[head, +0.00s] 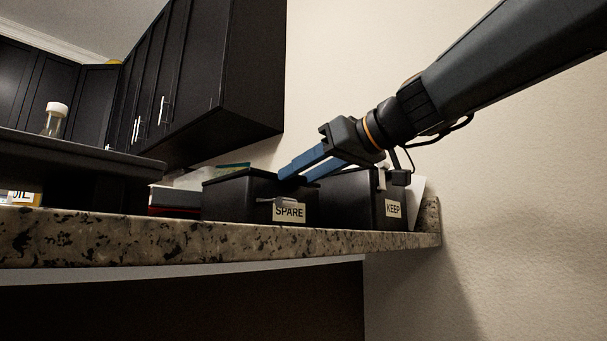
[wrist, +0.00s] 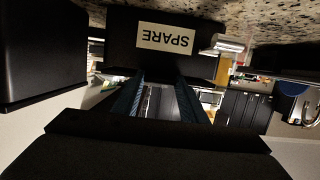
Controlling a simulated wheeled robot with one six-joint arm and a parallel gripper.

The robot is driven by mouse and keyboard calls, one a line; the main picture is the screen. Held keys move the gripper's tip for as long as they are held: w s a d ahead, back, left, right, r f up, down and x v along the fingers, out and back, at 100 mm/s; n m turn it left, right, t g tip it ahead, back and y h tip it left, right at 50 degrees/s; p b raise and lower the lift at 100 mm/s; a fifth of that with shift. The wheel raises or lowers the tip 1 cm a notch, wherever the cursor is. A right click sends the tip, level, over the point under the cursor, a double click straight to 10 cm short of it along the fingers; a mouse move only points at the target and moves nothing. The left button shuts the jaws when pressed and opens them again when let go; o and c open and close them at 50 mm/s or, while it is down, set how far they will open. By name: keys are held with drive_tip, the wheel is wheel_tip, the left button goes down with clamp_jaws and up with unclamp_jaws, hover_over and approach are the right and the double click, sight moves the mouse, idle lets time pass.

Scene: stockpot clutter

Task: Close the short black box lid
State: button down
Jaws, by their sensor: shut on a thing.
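A short black box (head: 235,202) labelled SPARE stands on the granite counter. It also shows upside down in the wrist view (wrist: 120,45). My gripper (head: 297,176) comes down from the right, with its blue fingers at the box's upper edge. The fingers (wrist: 160,88) stand some way apart in the wrist view and are shut on that upper edge. I cannot tell whether the gripped part is the lid or the wall. The lid cannot be told apart from the dark box, and the inside of the box is hidden.
A second black box (head: 350,200) labelled KEEP stands close to the right, near the wall, below my arm. A large dark flat-topped object (head: 80,155) fills the left foreground. A bottle with a white cap (head: 54,118) shows above it. Dark cabinets (head: 215,75) hang above the counter (head: 140,235).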

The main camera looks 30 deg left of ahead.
drive_tip(key=shift+w+f, duration=0.1)
drive_tip(key=shift+f, duration=0.05)
drive_tip(key=c, duration=1.1)
unclamp_jaws()
drive_tip(key=shift+a, duration=0.1)
drive_tip(key=p+v, duration=0.1)
drive_tip(key=v, duration=0.6)
drive_tip(key=shift+d+p, duration=0.4)
